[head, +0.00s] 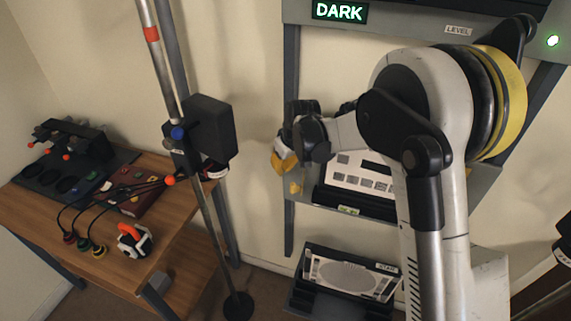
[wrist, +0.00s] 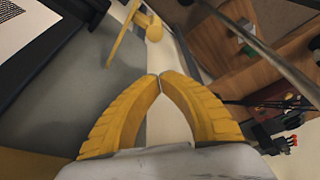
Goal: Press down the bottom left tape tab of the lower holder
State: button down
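The lower holder (head: 302,283) is a dark tilted frame near the floor, holding a pale plate (head: 345,276) with a large grey round pattern. I cannot make out its bottom left tape tab in the head view. My gripper (head: 284,160) is well above the lower holder and to its left, beside the left end of the middle shelf. In the wrist view its yellow fingers (wrist: 160,76) meet at the tips with nothing visible between them, so it is shut and empty.
An upper holder (head: 338,200) with a chart stands on the middle shelf, partly behind my arm. A yellow lever-like part (wrist: 152,31) is at the shelf's left end. A pole stand (head: 204,200) and a wooden bench (head: 190,245) are to the left.

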jog(key=s+d, duration=0.1)
jog(key=s+d+f+b, duration=0.1)
jog(key=shift+s+f, duration=0.3)
jog(key=shift+s, duration=0.05)
